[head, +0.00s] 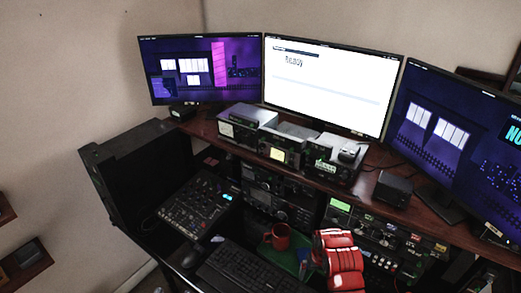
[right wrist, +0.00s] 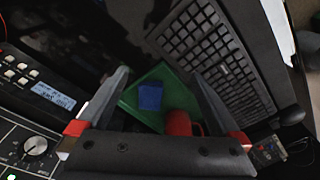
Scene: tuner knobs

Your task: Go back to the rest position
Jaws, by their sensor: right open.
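My right arm, red with white bands, comes in from the bottom of the head view, and its gripper (head: 305,262) is over the desk right of the red mug. In the right wrist view the same gripper (right wrist: 160,80) has its two fingers wide apart with nothing held between them. A tuner with a lit display (right wrist: 52,95) and a large knob (right wrist: 36,147) shows at the left of that view. My left gripper is not in view.
A green mat (right wrist: 137,101) holds a blue block (right wrist: 150,96) and a red mug (right wrist: 178,122); the mug (head: 278,237) shows in the head view. A keyboard (head: 245,268) lies left. Radios (head: 280,150) and monitors (head: 330,85) stand behind.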

